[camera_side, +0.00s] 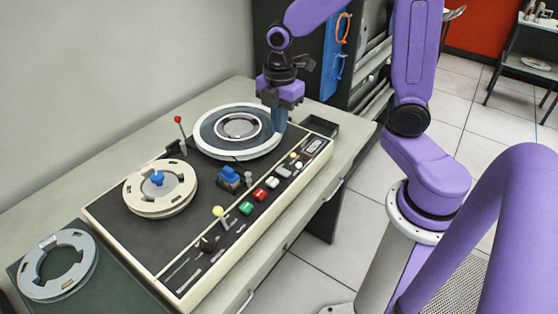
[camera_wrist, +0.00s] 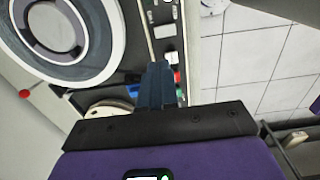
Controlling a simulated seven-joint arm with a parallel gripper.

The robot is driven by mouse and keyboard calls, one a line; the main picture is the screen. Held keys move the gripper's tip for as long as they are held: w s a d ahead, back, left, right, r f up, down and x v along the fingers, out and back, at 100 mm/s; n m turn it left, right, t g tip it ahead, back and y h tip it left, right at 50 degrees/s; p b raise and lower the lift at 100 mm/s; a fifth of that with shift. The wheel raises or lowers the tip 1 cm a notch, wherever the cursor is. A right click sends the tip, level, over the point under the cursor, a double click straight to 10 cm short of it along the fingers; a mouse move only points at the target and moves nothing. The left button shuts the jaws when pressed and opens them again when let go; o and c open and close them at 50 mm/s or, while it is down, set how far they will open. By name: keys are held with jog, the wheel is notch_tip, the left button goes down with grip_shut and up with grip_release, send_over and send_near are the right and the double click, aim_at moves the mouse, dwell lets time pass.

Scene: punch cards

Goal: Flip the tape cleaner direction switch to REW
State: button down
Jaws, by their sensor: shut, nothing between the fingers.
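The tape cleaner (camera_side: 165,235) is a black-topped, cream-edged machine on the bench. Its front strip carries a green button (camera_side: 246,208), a red button (camera_side: 260,195), white and grey buttons, and small levers and lamps. I cannot tell for sure which small lever is the direction switch or read any REW marking. My gripper (camera_side: 279,124) points down beside the right edge of the large grey-and-white reel (camera_side: 204,150), above the machine's far right part. In the wrist view its blue fingers (camera_wrist: 158,66) are together, with nothing held, and hide part of the button strip.
A cream reel (camera_side: 145,203) with a blue hub sits on the machine's left. A red-knobbed lever (camera_side: 178,120) stands up behind the reels, and a blue block (camera_side: 229,175) sits between reels and buttons. A loose grey reel (camera_side: 45,277) lies at lower left. Air above the buttons is clear.

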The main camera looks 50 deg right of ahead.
aim_at(280, 171)
notch_tip(280, 171, down, 13)
jog(key=shift+r, duration=0.2)
dwell(0.4)
jog(key=shift+w+f+g, duration=0.15)
jog(key=shift+f+g, duration=0.05)
jog(key=shift+g, duration=0.1)
dwell(0.4)
jog(key=shift+s+r, duration=0.25)
jog(key=shift+s, duration=0.55)
jog(key=shift+r, duration=0.1)
